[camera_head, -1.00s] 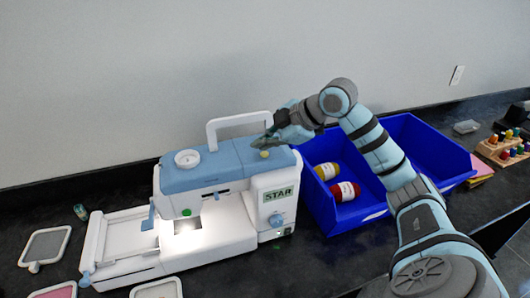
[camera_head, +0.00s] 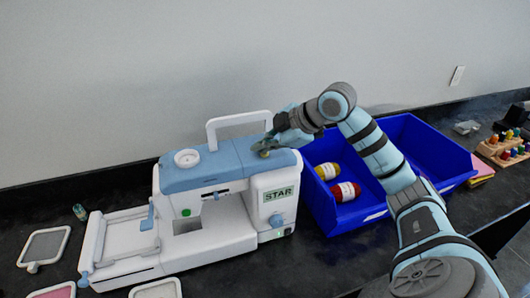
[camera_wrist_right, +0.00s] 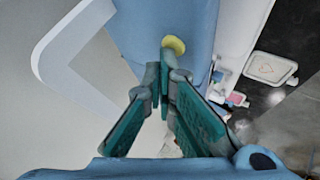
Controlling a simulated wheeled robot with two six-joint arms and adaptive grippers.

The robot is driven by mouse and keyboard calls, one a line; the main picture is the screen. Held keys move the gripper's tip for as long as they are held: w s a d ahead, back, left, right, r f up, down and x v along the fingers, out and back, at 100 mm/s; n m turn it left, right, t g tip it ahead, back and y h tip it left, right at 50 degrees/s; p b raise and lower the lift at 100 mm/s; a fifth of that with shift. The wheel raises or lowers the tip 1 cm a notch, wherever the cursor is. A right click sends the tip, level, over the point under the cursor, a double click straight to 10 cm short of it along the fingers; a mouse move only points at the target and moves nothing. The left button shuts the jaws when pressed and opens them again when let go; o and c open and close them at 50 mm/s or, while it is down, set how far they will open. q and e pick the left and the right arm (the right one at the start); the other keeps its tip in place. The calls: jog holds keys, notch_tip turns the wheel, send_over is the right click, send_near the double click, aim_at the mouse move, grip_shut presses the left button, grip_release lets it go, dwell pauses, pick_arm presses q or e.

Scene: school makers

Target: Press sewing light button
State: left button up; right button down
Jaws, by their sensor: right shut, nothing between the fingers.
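The white and blue sewing machine (camera_head: 228,175) stands on the dark counter, with a white carry handle on top. Its yellow button (camera_head: 264,154) sits on the blue top near the right end. My right gripper (camera_head: 262,149) is shut and empty, its fingertips at the button; they partly cover it in the head view. In the right wrist view the yellow button (camera_wrist_right: 174,44) shows just beyond the closed fingertips (camera_wrist_right: 164,58). The area under the needle is unlit. My left gripper is in neither view.
A blue bin (camera_head: 428,137) with a yellow and a red spool stands right of the machine, under my right arm. Small framed hoops (camera_head: 45,246) lie at the left. A wooden rack (camera_head: 500,150) of coloured pieces is at far right.

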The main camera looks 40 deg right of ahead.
aim_at(264, 155)
jog(key=shift+r+p, duration=0.55)
jog(key=shift+p, duration=0.05)
notch_tip(264, 155, up, 6)
jog(key=p, duration=0.6)
